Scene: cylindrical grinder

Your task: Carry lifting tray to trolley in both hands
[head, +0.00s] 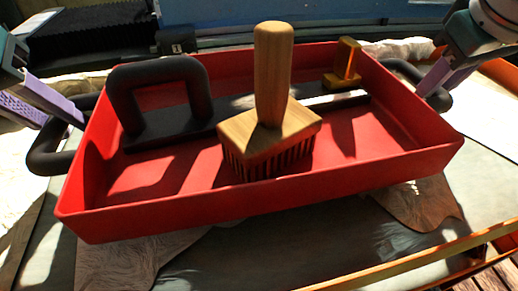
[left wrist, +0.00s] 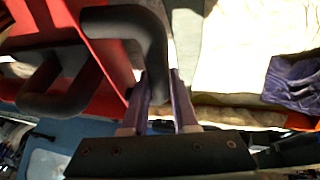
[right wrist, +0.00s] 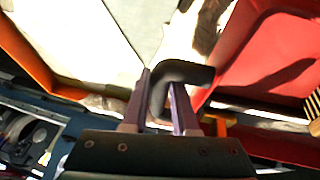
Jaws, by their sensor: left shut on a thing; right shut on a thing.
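The red lifting tray (head: 260,200) fills the middle of the head view, with a black loop handle on each end. My left gripper (head: 72,118) is shut on the left handle (head: 48,158); the left wrist view also shows that handle (left wrist: 150,40) between the fingers. My right gripper (head: 432,92) is shut on the right handle (head: 400,66), which the right wrist view shows at the fingers (right wrist: 190,72). In the tray are a wooden brush (head: 272,80), a black part with a squared loop (head: 158,75) and a small brass-coloured piece (head: 345,60). I cannot clearly identify the trolley.
Below the tray lies a grey surface (head: 290,250) with crumpled pale sheets (head: 130,262). A yellow-edged rail (head: 420,258) crosses the lower right. A blue machine part (head: 300,10) and black ribbed bellows (head: 90,28) stand behind the tray.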

